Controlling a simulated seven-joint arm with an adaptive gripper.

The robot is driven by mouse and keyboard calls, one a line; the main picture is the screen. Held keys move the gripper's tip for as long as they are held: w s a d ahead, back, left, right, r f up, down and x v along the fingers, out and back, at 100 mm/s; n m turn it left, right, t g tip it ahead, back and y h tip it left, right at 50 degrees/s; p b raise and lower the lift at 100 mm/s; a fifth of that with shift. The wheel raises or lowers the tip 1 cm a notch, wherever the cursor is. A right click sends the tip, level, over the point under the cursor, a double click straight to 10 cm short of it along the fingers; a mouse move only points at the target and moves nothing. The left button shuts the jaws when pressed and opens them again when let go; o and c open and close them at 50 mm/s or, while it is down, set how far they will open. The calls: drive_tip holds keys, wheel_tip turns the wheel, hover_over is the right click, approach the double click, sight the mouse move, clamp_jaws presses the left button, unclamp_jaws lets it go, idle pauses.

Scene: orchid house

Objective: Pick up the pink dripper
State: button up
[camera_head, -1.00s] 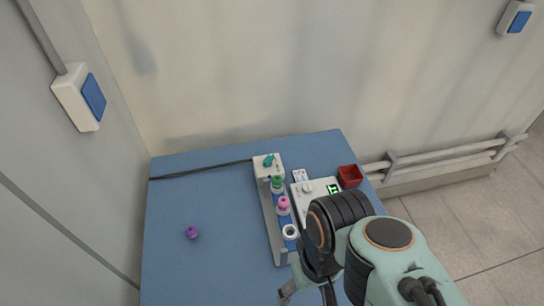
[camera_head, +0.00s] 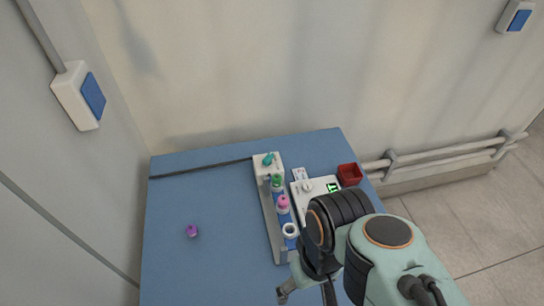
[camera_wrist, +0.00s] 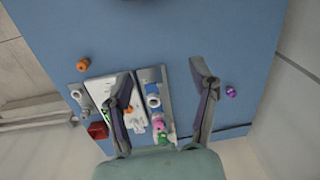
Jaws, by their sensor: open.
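The pink dripper (camera_head: 283,203) stands in a narrow rack (camera_head: 268,222) on the blue table, between a green dripper (camera_head: 277,182) and an empty-looking white ring (camera_head: 290,230). In the wrist view the pink dripper (camera_wrist: 157,123) shows between the two fingers, farther down toward the palm side of the picture. My gripper (camera_wrist: 163,72) is open and empty, above the table with its fingers on either side of the rack in that view. In the head view only one finger end (camera_head: 284,291) shows, nearer than the rack; my arm hides the rest.
A purple piece (camera_head: 191,231) lies alone on the left. A teal-topped piece (camera_head: 268,159) is at the rack's far end. Right of the rack are a white device (camera_head: 305,187) and a red box (camera_head: 349,174). An orange knob (camera_wrist: 82,65) shows in the wrist view. The table's left side is mostly clear.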

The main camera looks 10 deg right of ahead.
drive_tip(key=w+r+n+t, duration=0.3)
drive_tip(key=w+r+n, duration=0.15)
drive_tip(key=w, duration=0.55)
drive_tip(key=n+g, duration=0.2)
drive_tip(key=n, duration=0.1)
hover_over(283, 199)
drive_tip(key=shift+h, duration=0.4)
drive_tip(key=f, duration=0.8)
drive_tip(key=shift+w, duration=0.3)
drive_tip(key=shift+g, duration=0.4)
drive_tip(key=f, duration=0.9)
drive_tip(key=shift+s+f, duration=0.25)
drive_tip(key=shift+f, duration=0.55)
drive_tip(key=c, duration=0.9)
